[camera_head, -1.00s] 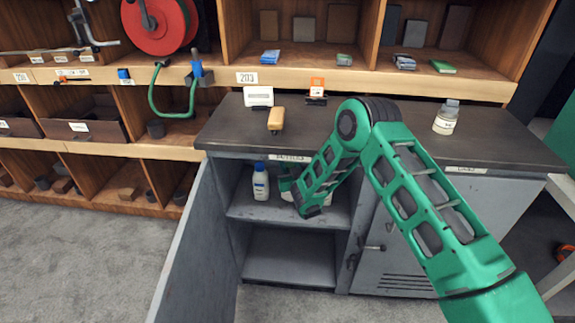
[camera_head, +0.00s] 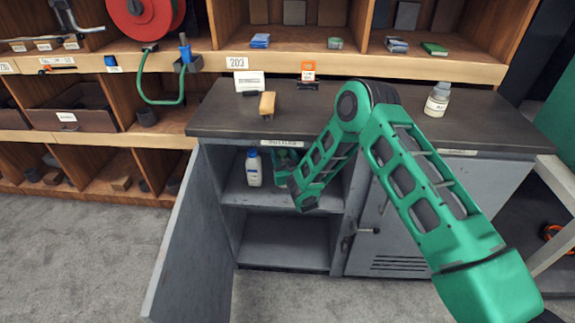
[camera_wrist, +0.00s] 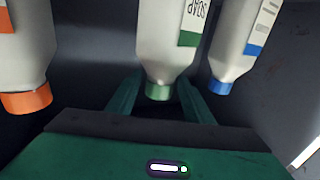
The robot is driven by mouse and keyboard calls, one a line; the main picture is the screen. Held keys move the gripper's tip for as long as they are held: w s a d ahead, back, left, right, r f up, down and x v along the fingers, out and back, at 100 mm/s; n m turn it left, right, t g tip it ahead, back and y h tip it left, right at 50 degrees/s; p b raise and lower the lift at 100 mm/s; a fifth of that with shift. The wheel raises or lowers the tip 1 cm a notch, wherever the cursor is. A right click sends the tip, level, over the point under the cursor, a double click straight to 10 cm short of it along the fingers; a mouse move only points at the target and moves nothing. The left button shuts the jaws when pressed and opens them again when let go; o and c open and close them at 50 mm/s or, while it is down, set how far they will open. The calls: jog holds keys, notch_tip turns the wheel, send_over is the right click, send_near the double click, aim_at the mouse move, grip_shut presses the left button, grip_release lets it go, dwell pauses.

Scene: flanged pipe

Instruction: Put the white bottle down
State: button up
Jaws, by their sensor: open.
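A white bottle with a green cap and a label reading SOAP (camera_wrist: 167,35) is in the middle of the wrist view, which shows the bottles upside down. My gripper (camera_wrist: 160,88) is open, with one finger on each side of that bottle's cap end. I cannot tell whether the fingers touch it. In the head view my gripper (camera_head: 284,165) is inside the open cabinet, over the upper shelf (camera_head: 240,195), and the green-capped bottle is hidden there. A white bottle with a blue cap (camera_head: 254,170) stands upright on the shelf to its left; a blue-capped bottle (camera_wrist: 235,45) also shows in the wrist view.
An orange-capped bottle (camera_wrist: 25,50) is close by in the wrist view. The cabinet door (camera_head: 185,240) stands open at the left. The lower compartment (camera_head: 285,242) is empty. Another bottle (camera_head: 437,100) and a tan block (camera_head: 267,104) are on the countertop (camera_head: 330,122).

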jog(key=v, duration=0.8)
jog(key=shift+s+d, duration=0.2)
jog(key=shift+s, duration=0.05)
